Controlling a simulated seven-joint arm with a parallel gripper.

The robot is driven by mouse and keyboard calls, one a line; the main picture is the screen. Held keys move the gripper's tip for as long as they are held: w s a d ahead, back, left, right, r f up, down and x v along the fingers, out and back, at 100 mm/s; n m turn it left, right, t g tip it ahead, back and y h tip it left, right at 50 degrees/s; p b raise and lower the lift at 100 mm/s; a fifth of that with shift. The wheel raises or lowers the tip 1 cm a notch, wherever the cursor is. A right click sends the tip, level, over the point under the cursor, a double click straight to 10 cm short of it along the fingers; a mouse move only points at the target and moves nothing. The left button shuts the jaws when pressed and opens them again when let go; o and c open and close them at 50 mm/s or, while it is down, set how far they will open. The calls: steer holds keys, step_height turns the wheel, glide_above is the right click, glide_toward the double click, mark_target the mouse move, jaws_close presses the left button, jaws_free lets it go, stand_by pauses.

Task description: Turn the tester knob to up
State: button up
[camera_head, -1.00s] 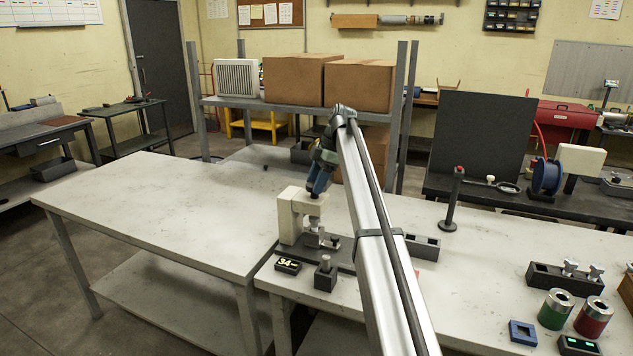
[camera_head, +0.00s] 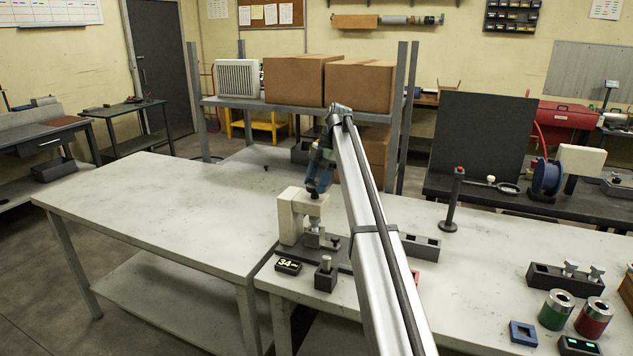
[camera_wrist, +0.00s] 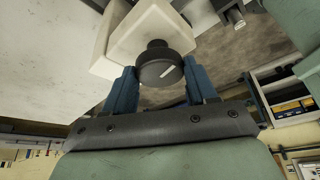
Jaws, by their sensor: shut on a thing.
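The tester is a cream C-shaped block (camera_head: 290,222) on a dark base plate near the bench's left front part. Its black round knob (camera_wrist: 158,66) shows in the wrist view, with a short white mark on its face pointing right and slightly up in that view. My gripper (camera_wrist: 161,74) has its two blue fingers on either side of the knob and is shut on it. In the head view my gripper (camera_head: 317,190) is at the top of the tester, and the knob is hidden there. A small display (camera_head: 288,266) in front reads "34" with a dash.
A dark block with a metal pin (camera_head: 325,274) stands in front of the tester. Green (camera_head: 556,309) and red (camera_head: 593,319) cylinders, a blue square piece (camera_head: 523,333) and a dark holder (camera_head: 565,280) are at the right. The table at left (camera_head: 170,215) is mostly bare.

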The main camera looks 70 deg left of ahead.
steer(key=o, duration=1.1)
steer(key=shift+c, duration=0.2)
steer(key=shift+m, duration=0.3)
